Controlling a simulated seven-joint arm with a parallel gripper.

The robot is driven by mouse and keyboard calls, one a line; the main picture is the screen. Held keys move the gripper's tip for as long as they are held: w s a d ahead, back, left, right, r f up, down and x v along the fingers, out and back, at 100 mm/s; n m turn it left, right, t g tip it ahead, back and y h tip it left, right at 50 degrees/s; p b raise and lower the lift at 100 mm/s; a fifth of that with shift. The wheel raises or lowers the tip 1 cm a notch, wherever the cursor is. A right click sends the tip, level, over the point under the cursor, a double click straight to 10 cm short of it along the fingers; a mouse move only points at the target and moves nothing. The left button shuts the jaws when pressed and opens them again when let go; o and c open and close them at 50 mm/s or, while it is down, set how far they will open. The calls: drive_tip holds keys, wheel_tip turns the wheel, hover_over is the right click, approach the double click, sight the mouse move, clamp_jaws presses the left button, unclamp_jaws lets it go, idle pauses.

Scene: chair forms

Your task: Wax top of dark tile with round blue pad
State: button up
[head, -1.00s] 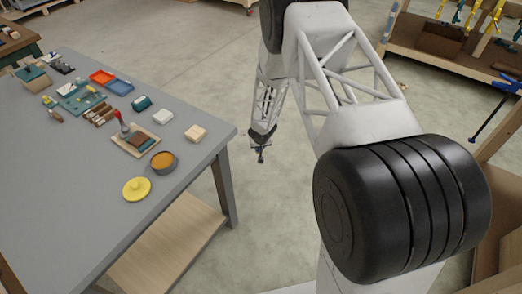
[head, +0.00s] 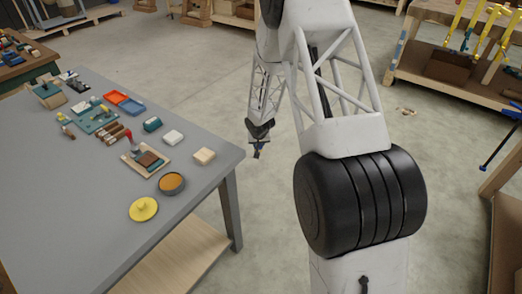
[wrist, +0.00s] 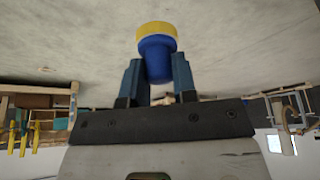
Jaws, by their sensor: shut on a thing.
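My gripper (wrist: 157,85) is shut on the round blue pad (wrist: 156,58), which has a blue body and a yellow face pointing away from the palm. In the head view my gripper (head: 258,150) hangs over open floor, right of the table and apart from it. On the table, a light wooden board (head: 134,164) carries small tiles, a brown one (head: 149,158) and a darker one (head: 156,165) beside it. They are too small to tell clearly which is the dark tile. An open round tin of orange wax (head: 172,183) stands in front of the board.
A yellow lid (head: 143,209) lies near the grey table's (head: 70,200) front edge. A tan block (head: 204,156), a white block (head: 173,137) and a dark teal block (head: 152,124) stand behind the board. Orange and blue trays lie farther back.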

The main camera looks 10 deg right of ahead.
drive_tip(key=w+a+r, duration=0.2)
drive_tip(key=a+r, duration=0.2)
drive_tip(key=r, duration=0.3)
drive_tip(key=w+a+r, duration=0.2)
drive_tip(key=a+r, duration=0.3)
drive_tip(key=r, duration=0.2)
drive_tip(key=s+a+r, duration=0.3)
drive_tip(key=s+a, duration=0.4)
drive_tip(key=a, duration=0.3)
drive_tip(key=s+a+r, duration=0.4)
drive_tip(key=s+a, duration=0.3)
drive_tip(key=a, duration=0.4)
drive_tip(key=s+a+r, duration=0.3)
drive_tip(key=s+a, duration=0.4)
drive_tip(key=a, duration=0.4)
drive_tip(key=shift+s+r+n, duration=0.2)
drive_tip(key=shift+r+n, duration=0.05)
drive_tip(key=shift+n, duration=0.05)
